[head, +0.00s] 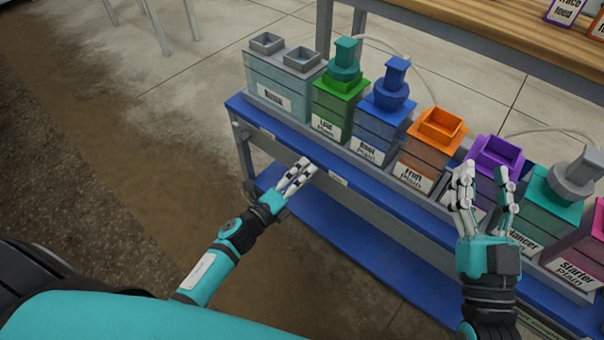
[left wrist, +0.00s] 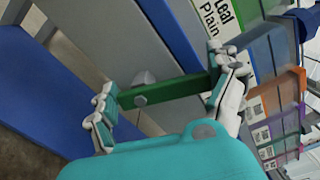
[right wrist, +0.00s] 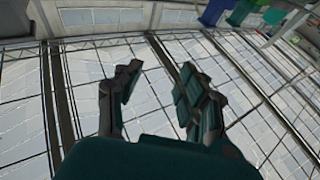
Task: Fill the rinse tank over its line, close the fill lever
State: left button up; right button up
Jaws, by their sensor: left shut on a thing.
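The grey rinse tank (head: 262,72) stands at the left end of the row in the head view. Its front has a paler lower band with the label; I cannot make out the water level or a line. My left gripper (head: 297,176) is at the front edge of the blue bench, below the green tank. In the left wrist view its fingers (left wrist: 165,92) are closed about the two ends of a green lever (left wrist: 178,88) with a grey pivot. The lever is hidden by the hand in the head view. My right gripper (head: 484,190) is open and empty before the purple tank.
Right of the rinse tank stand a green tank (head: 336,106), a blue tank (head: 378,128), an orange tank (head: 427,152) and a purple tank (head: 490,157), then more. A wooden shelf (head: 500,42) runs behind. The floor (head: 130,130) at left is clear.

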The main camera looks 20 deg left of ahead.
pick_arm(q)
jog(key=n, duration=0.1)
jog(key=a+n+p, duration=0.1)
jog(key=n, duration=0.1)
jog(key=shift+w, duration=0.1)
jog(key=shift+f+n+p, duration=0.15)
jog(key=shift+n+p, duration=0.2)
jog(key=shift+n, duration=0.15)
pick_arm(e)
notch_tip(320, 180, down, 8)
jog(key=d+g+h, duration=0.1)
jog(key=g+h, duration=0.1)
jog(key=g, duration=0.3)
jog(key=shift+w+f, duration=0.2)
jog(key=shift+w, duration=0.15)
pick_arm(q)
jog(key=o, duration=1.4)
jog(key=v, duration=1.2)
